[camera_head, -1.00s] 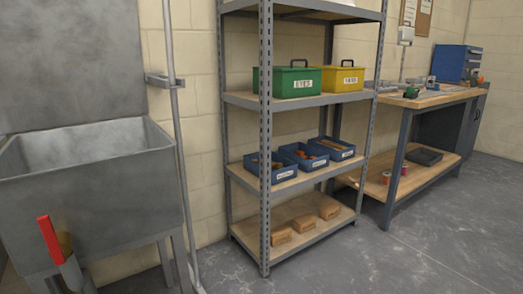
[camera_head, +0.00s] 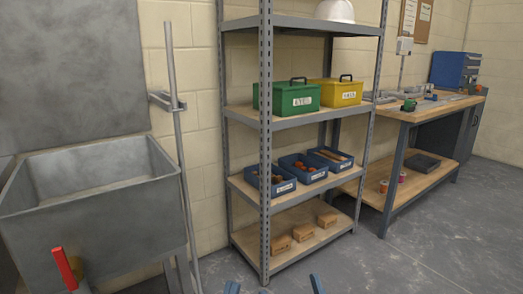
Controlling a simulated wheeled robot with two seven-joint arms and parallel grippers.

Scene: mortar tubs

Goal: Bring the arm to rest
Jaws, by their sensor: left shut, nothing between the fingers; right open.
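My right gripper (camera_head: 274,287) shows only as two blue fingertips at the bottom edge. They stand wide apart, open and empty, in front of the foot of the shelf unit (camera_head: 265,150). The rest of both arms is out of view.
The shelf unit holds a green box (camera_head: 290,99), a yellow box (camera_head: 343,93), blue bins (camera_head: 303,168), bricks (camera_head: 303,233) and a white helmet (camera_head: 335,10). A workbench (camera_head: 425,112) stands at right. The floor (camera_head: 430,250) at front right is clear.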

